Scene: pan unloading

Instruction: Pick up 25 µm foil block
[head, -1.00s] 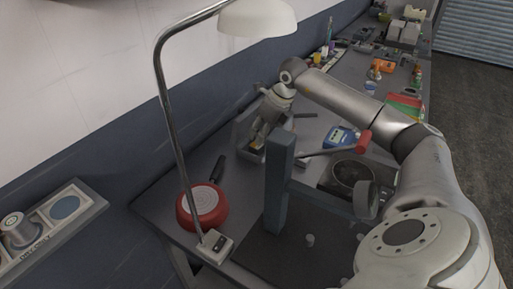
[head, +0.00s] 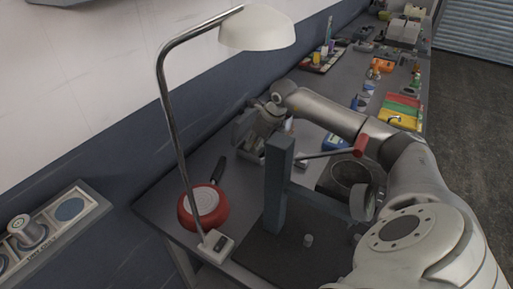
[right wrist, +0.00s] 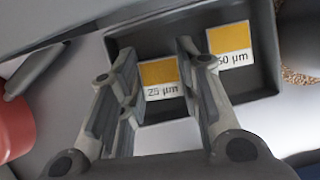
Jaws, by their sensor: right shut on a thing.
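The 25 µm foil block (right wrist: 160,78) shows in the right wrist view as a yellow square with a white label strip, inside a dark grey tray (right wrist: 258,85). My right gripper (right wrist: 157,100) has one finger on each side of this block and is shut on it. In the head view, my right gripper (head: 258,142) is down at the grey tray (head: 250,157) near the wall; the hand hides the block there. My left gripper is not in view.
A second yellow block (right wrist: 229,40), its label partly hidden, sits just right of the held one. A lamp (head: 180,130), a red round pan (head: 203,208) and a blue-grey upright post (head: 279,185) stand nearer the camera. A black burner-like plate (head: 350,174) lies to the right.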

